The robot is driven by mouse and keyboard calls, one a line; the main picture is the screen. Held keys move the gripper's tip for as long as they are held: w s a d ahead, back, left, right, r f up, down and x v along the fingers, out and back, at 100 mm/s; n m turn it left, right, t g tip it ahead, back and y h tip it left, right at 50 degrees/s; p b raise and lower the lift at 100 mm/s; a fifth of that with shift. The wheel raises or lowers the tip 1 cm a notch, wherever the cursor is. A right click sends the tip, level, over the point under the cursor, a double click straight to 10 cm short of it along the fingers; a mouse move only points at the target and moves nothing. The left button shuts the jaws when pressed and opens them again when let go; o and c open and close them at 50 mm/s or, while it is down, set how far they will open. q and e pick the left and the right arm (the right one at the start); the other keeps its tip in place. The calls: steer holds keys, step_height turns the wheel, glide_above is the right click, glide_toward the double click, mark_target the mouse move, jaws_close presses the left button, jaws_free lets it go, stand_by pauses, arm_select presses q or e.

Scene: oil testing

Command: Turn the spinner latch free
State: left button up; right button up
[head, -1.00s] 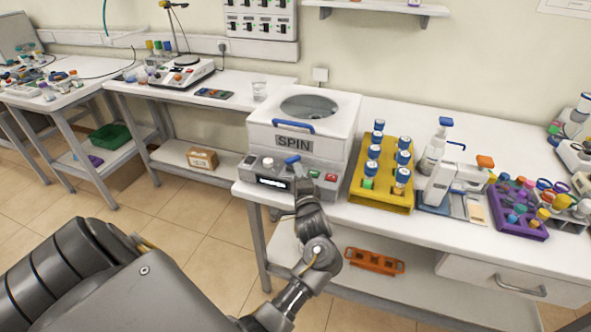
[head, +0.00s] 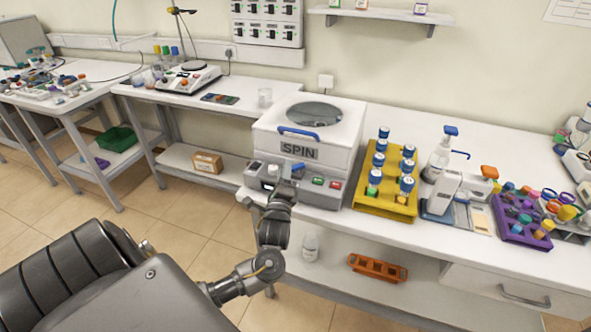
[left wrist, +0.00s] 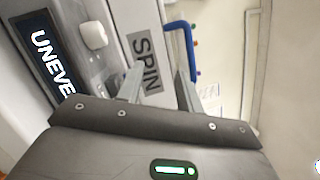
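The white spinner (head: 330,135), labelled SPIN, stands at the left end of the long bench, with a blue handle (head: 298,132) on its lid. Whether a finger touches the lever is hidden. My right gripper is not in view.
A white knob (left wrist: 95,35) and a lit display (left wrist: 45,48) reading "UNEVE" are on the front panel. A yellow rack (head: 385,200) with blue-capped bottles stands right of the spinner. Red and green buttons sit near the latch. An orange rack (head: 377,268) lies on the shelf below.

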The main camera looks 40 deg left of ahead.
arm_select(q)
steer(key=m+t+h, duration=0.2)
steer(key=m+h, duration=0.1)
steer(key=n+g+h+p, duration=0.1)
steer(key=n+g+h, duration=0.1)
steer(key=h, duration=0.5)
glide_toward(294, 171)
steer(key=w, duration=0.3)
steer(key=w+p, duration=0.1)
steer(key=w, duration=0.2)
steer(key=w+p, duration=0.1)
steer(key=w, duration=0.2)
steer(key=shift+w+a+f, duration=0.1)
steer(key=shift+w+a, duration=0.15)
steer(key=shift+a, duration=0.15)
steer(key=shift+w, duration=0.5)
steer(key=shift+f, duration=0.1)
jaws_close()
